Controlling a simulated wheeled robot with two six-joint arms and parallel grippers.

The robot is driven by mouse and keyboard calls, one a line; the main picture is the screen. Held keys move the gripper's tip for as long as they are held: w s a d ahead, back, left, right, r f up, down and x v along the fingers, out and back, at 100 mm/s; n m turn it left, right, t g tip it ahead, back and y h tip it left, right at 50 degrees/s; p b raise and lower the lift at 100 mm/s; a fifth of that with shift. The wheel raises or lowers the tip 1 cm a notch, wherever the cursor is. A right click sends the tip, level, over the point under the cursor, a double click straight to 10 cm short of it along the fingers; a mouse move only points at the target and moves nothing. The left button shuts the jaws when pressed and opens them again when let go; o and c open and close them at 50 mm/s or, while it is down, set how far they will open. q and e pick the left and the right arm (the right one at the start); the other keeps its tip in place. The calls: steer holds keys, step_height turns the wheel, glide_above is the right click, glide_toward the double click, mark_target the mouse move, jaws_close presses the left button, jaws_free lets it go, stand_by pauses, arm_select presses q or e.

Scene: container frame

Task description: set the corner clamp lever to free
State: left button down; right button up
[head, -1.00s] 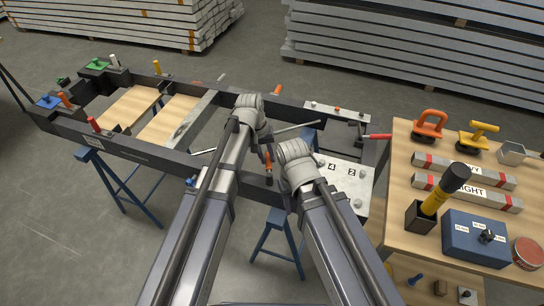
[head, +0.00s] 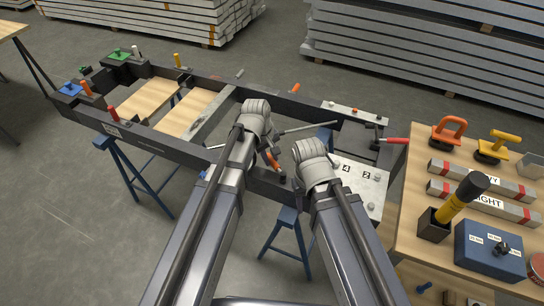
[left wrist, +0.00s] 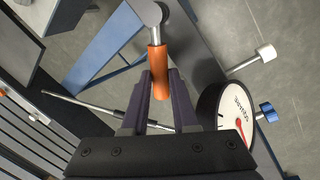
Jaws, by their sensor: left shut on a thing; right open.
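The orange lever handle (left wrist: 157,68) of a corner clamp stands between the fingers of my left gripper (left wrist: 160,88) in the left wrist view. The gripper is shut on the handle; its metal stem rises to a round pivot. In the head view the orange handle (head: 273,160) shows just right of my left wrist, by the near right part of the dark frame (head: 200,155). My left fingers are mostly hidden there. My right gripper (head: 318,165) is over the frame's right end, near a numbered plate (head: 362,182); its fingers are hidden behind its wrist.
A round dial gauge (left wrist: 228,118) is close right of my left fingers. The frame's far left corners carry coloured clamps (head: 118,54). A red-handled lever (head: 393,140) sticks out at the right. A wooden bench (head: 415,205) with bars, a mallet and a blue box stands right.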

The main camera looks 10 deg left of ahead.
stand_by(0.4)
arm_select(q)
steer(key=c, duration=0.7)
jaws_free()
steer(key=r+p, duration=0.2)
steer(key=a+r+p, duration=0.1)
steer(key=r+p, duration=0.2)
steer(key=s+r+p, duration=0.1)
steer(key=r+p, duration=0.1)
steer(key=shift+a+r+p, duration=0.15)
steer(key=shift+r+p, duration=0.2)
steer(key=s+m+y, duration=0.1)
steer(key=s+m, duration=0.2)
steer(key=s, duration=0.2)
steer(key=s+d+m+g+y, duration=0.1)
steer(key=s+m, duration=0.3)
steer(key=s, duration=0.1)
steer(key=s+m+y, duration=0.1)
steer(key=s+m, duration=0.3)
steer(key=s, duration=0.1)
steer(key=shift+s+d+f+g, duration=0.1)
steer(key=shift+d+f+g, duration=0.1)
steer(key=shift+d+g, duration=0.2)
